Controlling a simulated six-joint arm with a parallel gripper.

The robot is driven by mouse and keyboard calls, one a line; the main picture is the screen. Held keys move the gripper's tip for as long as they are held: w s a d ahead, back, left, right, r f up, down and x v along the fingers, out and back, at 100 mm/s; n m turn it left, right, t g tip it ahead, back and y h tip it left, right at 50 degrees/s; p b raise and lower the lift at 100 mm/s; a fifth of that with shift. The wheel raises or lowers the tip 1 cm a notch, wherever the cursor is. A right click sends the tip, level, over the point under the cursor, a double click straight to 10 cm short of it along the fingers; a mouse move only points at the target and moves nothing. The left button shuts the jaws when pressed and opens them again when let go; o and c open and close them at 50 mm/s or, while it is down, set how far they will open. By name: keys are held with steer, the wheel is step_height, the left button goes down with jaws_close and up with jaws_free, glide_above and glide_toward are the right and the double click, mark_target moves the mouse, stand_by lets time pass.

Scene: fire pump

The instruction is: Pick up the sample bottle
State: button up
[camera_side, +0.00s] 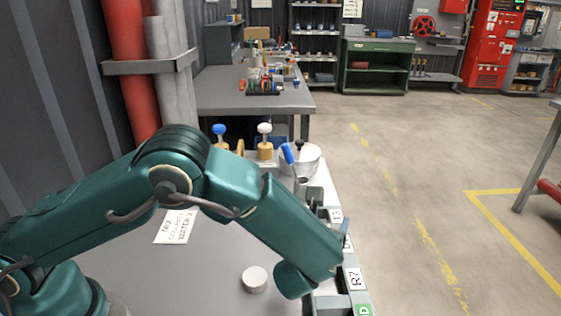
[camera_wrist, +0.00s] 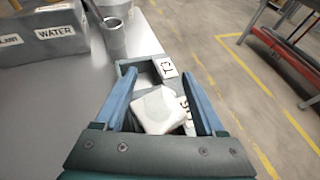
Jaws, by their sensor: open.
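In the wrist view a white, squarish object (camera_wrist: 158,111), which looks like the top of the sample bottle, shows between the two blue fingers of my gripper (camera_wrist: 167,76). The fingers are apart, one on each side of it. I cannot tell whether either finger touches it. In the side view my gripper (camera_side: 346,236) is mostly hidden behind my forearm, above the row of labelled holders at the table's right edge. The bottle cannot be made out there.
Labelled grey holders (camera_side: 355,279) line the table's right edge. A grey WATER box (camera_wrist: 55,33) and a metal cup (camera_wrist: 113,36) stand beyond my gripper. A white round piece (camera_side: 255,279) lies on the grey table (camera_side: 190,265). Open floor lies to the right.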

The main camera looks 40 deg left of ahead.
jaws_close()
stand_by(0.3)
